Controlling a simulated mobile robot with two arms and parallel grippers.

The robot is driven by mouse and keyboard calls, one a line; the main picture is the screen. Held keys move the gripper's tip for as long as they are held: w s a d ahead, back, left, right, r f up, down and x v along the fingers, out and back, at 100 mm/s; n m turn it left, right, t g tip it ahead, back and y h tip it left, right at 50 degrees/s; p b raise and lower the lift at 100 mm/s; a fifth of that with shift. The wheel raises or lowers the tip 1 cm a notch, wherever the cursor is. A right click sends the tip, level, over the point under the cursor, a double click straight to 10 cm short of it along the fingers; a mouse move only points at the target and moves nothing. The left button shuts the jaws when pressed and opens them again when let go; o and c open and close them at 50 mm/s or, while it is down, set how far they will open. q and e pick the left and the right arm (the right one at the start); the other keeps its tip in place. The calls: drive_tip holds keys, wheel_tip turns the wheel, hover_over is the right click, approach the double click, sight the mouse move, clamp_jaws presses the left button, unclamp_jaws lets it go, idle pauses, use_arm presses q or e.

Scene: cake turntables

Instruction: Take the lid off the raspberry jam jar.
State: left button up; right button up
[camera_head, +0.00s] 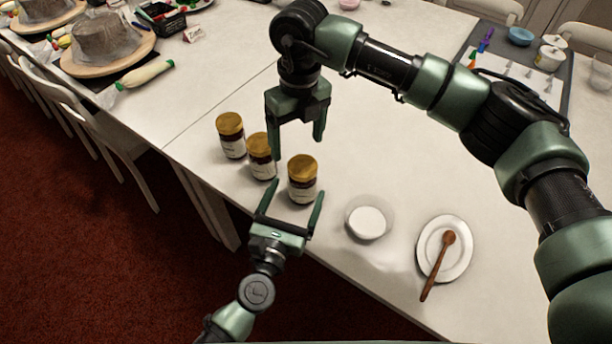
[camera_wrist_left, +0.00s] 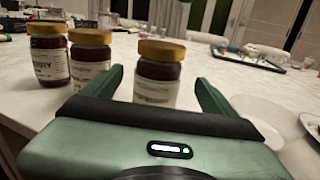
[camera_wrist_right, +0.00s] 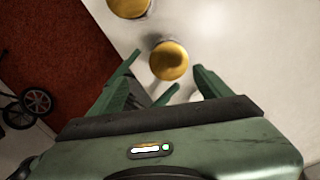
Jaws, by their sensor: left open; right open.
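Three jars with gold lids and dark contents stand upright in a row; I cannot read which label is raspberry. The right-hand jar (camera_head: 302,184) has its lid on, and it also shows in the left wrist view (camera_wrist_left: 158,82). My left gripper (camera_head: 297,190) is open, low at this jar, its fingers either side and apart from it. My right gripper (camera_head: 297,148) is open and empty, pointing down above the table behind this jar. In the right wrist view a gold lid (camera_wrist_right: 169,61) lies just beyond its fingers. The middle jar (camera_head: 261,160) and left jar (camera_head: 231,138) are lidded too.
A white bowl (camera_head: 368,222) and a plate (camera_head: 456,264) with a wooden spoon (camera_head: 440,262) stand right of the jars. The table's front edge is close to the jars. Clear tabletop lies behind them. Cakes on turntables stand far left.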

sight(305, 169)
use_arm(q)
drive_tip(key=shift+w+d+f, duration=0.1)
drive_tip(key=shift+w+f, duration=0.05)
drive_tip(key=shift+w, duration=0.5)
drive_tip(key=x, duration=0.6)
drive_tip(key=shift+w+d, duration=0.1)
drive_tip(key=shift+w, duration=0.15)
clamp_jaws()
